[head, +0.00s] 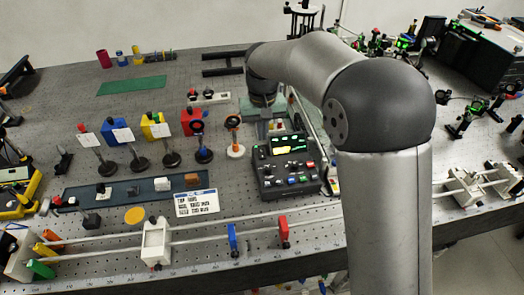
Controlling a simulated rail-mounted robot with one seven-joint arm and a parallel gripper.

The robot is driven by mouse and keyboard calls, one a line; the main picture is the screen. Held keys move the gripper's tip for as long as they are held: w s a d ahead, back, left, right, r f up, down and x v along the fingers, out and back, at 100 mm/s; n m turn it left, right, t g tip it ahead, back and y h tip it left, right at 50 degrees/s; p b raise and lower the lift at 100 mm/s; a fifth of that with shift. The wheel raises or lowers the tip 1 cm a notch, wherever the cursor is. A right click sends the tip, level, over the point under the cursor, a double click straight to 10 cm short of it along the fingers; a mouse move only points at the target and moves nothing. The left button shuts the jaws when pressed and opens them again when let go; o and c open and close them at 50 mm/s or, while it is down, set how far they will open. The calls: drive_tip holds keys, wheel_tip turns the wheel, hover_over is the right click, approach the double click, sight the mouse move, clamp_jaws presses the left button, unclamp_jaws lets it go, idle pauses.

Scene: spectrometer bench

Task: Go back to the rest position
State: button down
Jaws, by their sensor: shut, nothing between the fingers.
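My arm rises in front on the right, bends over the bench and reaches down at its middle. My gripper (266,129) hangs at the end of it, pointing down, just behind the black control box (288,180) with its lit green and yellow display. The fingers are small and partly hidden, and they look shut with nothing held. I cannot tell how far they are above the bench top.
Further left are red, blue and yellow blocks with posts and white cards (123,135). A rail with a white carriage (156,243) runs along the front. Optics crowd the back right.

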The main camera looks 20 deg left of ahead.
drive_tip(key=s+d+r+m, duration=0.15)
drive_tip(key=s+d, duration=0.25)
drive_tip(key=d, duration=0.5)
drive_tip(key=s+d+r+m, duration=0.1)
drive_tip(key=s+d+r, duration=0.25)
drive_tip(key=d, duration=0.65)
drive_tip(key=s+d+f+m, duration=0.1)
drive_tip(key=s+d+f, duration=0.1)
drive_tip(key=s+d, duration=0.4)
drive_tip(key=s+d+f+m, duration=0.1)
drive_tip(key=s+d+f, duration=0.2)
drive_tip(key=s, duration=0.8)
drive_tip(key=d, duration=0.2)
drive_tip(key=shift+d+m+t, duration=0.35)
drive_tip(key=shift+d+t, duration=0.05)
